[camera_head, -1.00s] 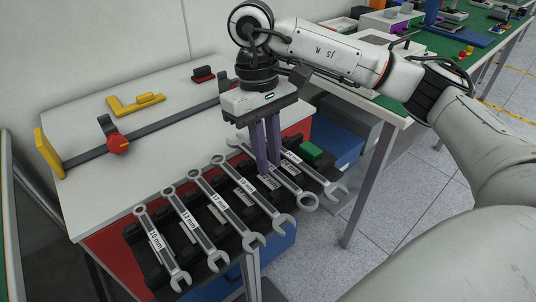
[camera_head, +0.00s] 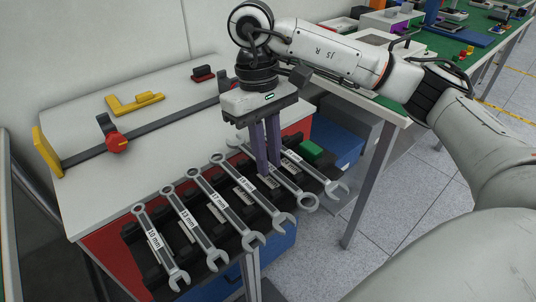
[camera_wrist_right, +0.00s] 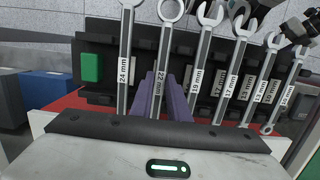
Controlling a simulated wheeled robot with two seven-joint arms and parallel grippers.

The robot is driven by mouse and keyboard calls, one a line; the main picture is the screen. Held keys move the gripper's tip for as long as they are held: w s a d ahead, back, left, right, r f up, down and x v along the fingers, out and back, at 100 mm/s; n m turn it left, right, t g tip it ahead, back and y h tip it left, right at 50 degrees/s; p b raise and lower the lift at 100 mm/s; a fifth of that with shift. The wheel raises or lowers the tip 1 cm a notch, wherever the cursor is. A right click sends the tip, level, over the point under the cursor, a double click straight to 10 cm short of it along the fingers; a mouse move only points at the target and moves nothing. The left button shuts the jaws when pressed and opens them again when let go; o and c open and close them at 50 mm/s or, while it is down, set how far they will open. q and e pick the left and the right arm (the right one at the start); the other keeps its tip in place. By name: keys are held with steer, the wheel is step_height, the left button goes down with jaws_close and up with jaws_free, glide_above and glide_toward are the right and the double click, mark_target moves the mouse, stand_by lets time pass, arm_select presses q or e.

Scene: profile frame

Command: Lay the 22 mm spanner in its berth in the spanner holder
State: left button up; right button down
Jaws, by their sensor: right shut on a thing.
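The 22 mm spanner (camera_wrist_right: 162,60) is between the purple fingers of my right gripper (camera_head: 268,172), which are shut on its shank. In the head view its ring end (camera_head: 307,202) points to the front, while the neighbouring spanners have open jaws there. It lies along the black spanner holder (camera_head: 151,268), between the 19 mm spanner (camera_head: 252,193) and the 24 mm spanner (camera_head: 318,172). I cannot tell whether it rests fully down in its berth. In the wrist view the right gripper (camera_wrist_right: 162,100) hides part of the shank. My left gripper is not in view.
The 10 mm (camera_head: 159,245), 13 mm (camera_head: 193,225) and 17 mm (camera_head: 226,207) spanners lie in the holder to the left. A green block (camera_head: 311,150) sits at its right end. A grey rail with a red knob (camera_head: 118,144) and a yellow piece (camera_head: 135,104) are on the white top behind.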

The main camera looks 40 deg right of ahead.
steer(key=c, duration=1.6)
jaws_free()
steer(key=r+p, duration=0.1)
steer(key=r, duration=0.2)
steer(key=w+r+p, duration=0.1)
steer(key=r, duration=0.2)
steer(key=r+p, duration=0.1)
steer(key=r, duration=0.3)
steer(key=shift+w+a, duration=0.1)
steer(key=shift+w, duration=0.2)
